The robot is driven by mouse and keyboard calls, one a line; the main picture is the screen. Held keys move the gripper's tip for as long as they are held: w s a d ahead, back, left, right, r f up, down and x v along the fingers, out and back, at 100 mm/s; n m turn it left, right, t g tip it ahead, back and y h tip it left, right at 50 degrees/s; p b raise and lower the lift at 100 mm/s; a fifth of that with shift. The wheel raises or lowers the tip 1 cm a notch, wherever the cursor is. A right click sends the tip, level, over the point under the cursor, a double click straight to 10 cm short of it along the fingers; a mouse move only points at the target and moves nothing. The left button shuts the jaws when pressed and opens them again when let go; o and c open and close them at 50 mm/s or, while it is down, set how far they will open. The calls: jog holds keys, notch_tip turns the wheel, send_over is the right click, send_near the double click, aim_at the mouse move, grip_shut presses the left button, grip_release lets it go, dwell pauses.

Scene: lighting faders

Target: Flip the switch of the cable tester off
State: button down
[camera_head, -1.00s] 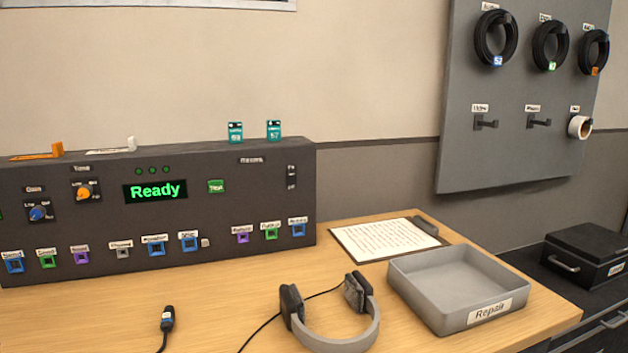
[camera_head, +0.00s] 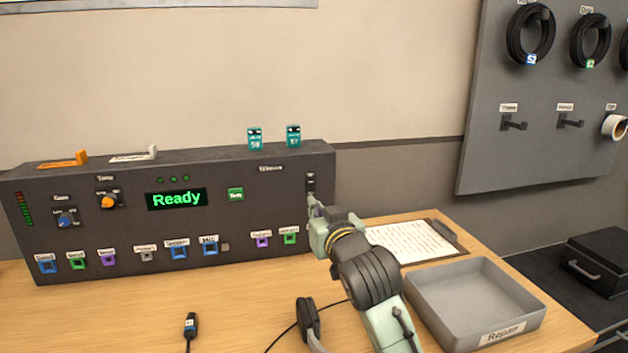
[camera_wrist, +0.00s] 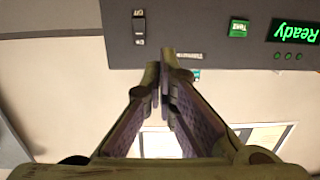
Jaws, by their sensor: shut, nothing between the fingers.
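The cable tester (camera_head: 100,225) is a long dark box at the back of the table, with a lit green "Ready" display (camera_head: 176,199). Its small black rocker switch (camera_head: 310,182) is at the right end of the front panel, partly hidden behind my gripper's tip. The wrist view is upside down and shows the switch (camera_wrist: 139,27) clear, with a light part at one end. My gripper (camera_head: 313,203) is shut and empty, its tips close to the panel by the switch. In the wrist view, the gripper tips (camera_wrist: 161,62) appear below and slightly right of the switch. I cannot tell whether they touch the panel.
A green button (camera_head: 236,194) is left of the switch. A row of sockets runs along the panel's lower edge. A clipboard (camera_head: 410,242), a grey tray (camera_head: 475,318) and headphones (camera_head: 308,322) lie near my arm. A cable plug (camera_head: 190,328) lies at the front.

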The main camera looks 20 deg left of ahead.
aim_at(309, 189)
jog(key=shift+w+d+f+m+h, duration=0.15)
jog(key=shift+w+d+f+h, duration=0.1)
jog(key=shift+w+d, duration=0.2)
jog(key=shift+w+d+f+m+h, duration=0.15)
jog(key=shift+w+d+f+h, duration=0.15)
jog(key=shift+d, duration=0.2)
jog(key=p+x, duration=0.5)
jog(key=x, duration=0.9)
jog(key=shift+s+p, duration=0.1)
jog(key=shift+p, duration=0.2)
jog(key=shift+a, duration=0.1)
